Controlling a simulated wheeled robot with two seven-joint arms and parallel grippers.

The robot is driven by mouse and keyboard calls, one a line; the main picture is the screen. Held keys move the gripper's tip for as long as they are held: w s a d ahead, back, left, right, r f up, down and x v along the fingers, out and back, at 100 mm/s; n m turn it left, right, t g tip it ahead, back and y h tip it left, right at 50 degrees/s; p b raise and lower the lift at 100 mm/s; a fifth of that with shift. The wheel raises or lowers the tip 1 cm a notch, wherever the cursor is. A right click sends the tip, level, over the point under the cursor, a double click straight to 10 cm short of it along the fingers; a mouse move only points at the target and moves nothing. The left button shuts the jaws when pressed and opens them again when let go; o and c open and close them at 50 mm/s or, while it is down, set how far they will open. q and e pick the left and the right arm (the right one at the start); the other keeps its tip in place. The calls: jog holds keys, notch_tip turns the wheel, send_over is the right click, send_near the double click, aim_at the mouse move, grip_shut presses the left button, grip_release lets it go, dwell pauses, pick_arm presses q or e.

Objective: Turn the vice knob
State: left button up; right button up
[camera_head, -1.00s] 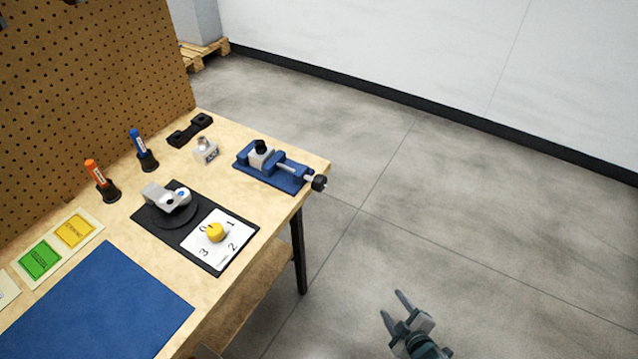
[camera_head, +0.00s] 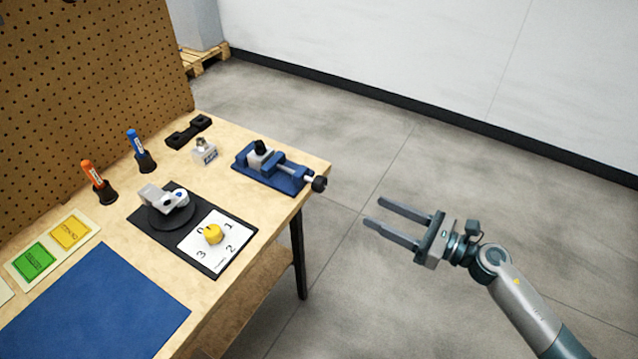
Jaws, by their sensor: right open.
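The blue vice (camera_head: 270,170) lies near the far right corner of the wooden table. Its black vice knob (camera_head: 319,184) sticks out past the table's right edge. A grey and black part sits in the vice at its left end. My right gripper (camera_head: 373,212) is open and empty, with its fingers pointing left. It is over the floor, to the right of the table and to the lower right of the knob, clear of it. My left gripper is out of view.
On the table (camera_head: 255,210) are a yellow dial (camera_head: 213,234) on a numbered plate, a grey device on a round black base (camera_head: 172,217), two markers in holders, a black bracket (camera_head: 188,131) and a blue mat (camera_head: 95,305). A pegboard (camera_head: 90,90) stands at left. The floor right of the table is free.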

aim_at(324, 186)
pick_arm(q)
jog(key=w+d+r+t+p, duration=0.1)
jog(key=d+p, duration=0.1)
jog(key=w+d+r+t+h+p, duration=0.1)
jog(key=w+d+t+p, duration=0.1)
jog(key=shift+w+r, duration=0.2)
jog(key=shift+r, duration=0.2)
pick_arm(e)
jog(key=x, duration=1.7)
jog(key=shift+w+a, duration=0.15)
jog(key=shift+w, duration=0.05)
jog(key=shift+c, duration=0.6)
jog(key=c, duration=0.9)
